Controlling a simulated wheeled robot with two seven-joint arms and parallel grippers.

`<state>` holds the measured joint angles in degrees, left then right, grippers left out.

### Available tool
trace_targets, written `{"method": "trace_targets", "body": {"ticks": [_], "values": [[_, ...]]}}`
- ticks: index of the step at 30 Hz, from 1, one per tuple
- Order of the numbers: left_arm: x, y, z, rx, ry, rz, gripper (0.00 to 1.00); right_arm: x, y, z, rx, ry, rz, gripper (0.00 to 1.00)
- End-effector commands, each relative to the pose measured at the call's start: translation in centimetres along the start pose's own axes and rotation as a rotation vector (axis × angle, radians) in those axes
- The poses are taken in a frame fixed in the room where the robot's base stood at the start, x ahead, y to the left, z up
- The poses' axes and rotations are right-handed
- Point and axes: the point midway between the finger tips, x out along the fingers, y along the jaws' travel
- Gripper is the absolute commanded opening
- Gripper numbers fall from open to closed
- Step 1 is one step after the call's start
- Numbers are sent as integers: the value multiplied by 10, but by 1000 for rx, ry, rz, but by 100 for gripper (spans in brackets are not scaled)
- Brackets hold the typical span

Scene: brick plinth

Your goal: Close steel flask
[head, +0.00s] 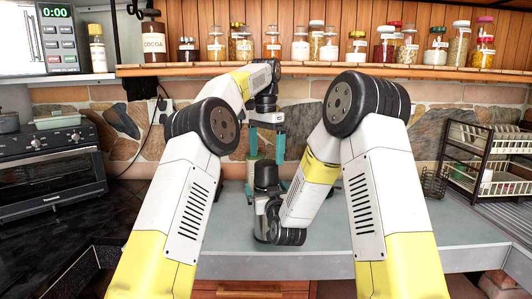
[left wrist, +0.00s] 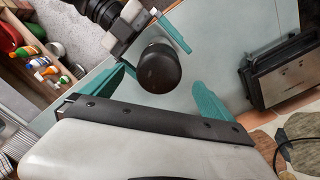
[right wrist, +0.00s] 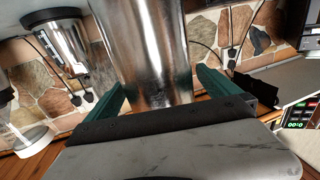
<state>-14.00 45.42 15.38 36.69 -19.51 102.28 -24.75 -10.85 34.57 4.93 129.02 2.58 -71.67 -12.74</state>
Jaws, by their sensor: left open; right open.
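The steel flask (head: 261,222) stands upright on the grey counter. Its black lid (head: 266,177) is at its top; I cannot tell whether it is seated tight. In the left wrist view the round lid (left wrist: 158,68) lies just beyond and between the fingers. My left gripper (head: 266,152) points down above the lid, open and holding nothing. My right gripper (right wrist: 160,96) is open, with its fingers on either side of the flask's steel body (right wrist: 155,45). My right wrist hides part of the flask in the head view.
A black toaster oven (head: 50,165) stands at the left and a dish rack (head: 488,160) at the right. A wooden shelf (head: 330,70) with several jars crosses the back wall.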

Motion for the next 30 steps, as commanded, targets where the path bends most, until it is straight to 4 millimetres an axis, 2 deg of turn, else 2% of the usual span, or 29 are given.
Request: {"method": "trace_targets", "body": {"ticks": [6, 10, 23, 26, 30], "values": [[0, 0, 0, 0, 0, 0, 98, -39, 0, 0, 0, -1, -1, 100], [0, 0, 0, 0, 0, 0, 98, -53, 0, 0, 0, 0, 0, 100], [-1, 0, 0, -1, 1, -1, 98, -59, 0, 0, 0, -2, 0, 100], [-9, 1, 6, -7, 11, -10, 98, -59, 2, -5, 2, -17, -2, 100], [-31, 6, 25, -34, 48, -39, 98, -63, 10, -18, 11, -83, -9, 100]]}}
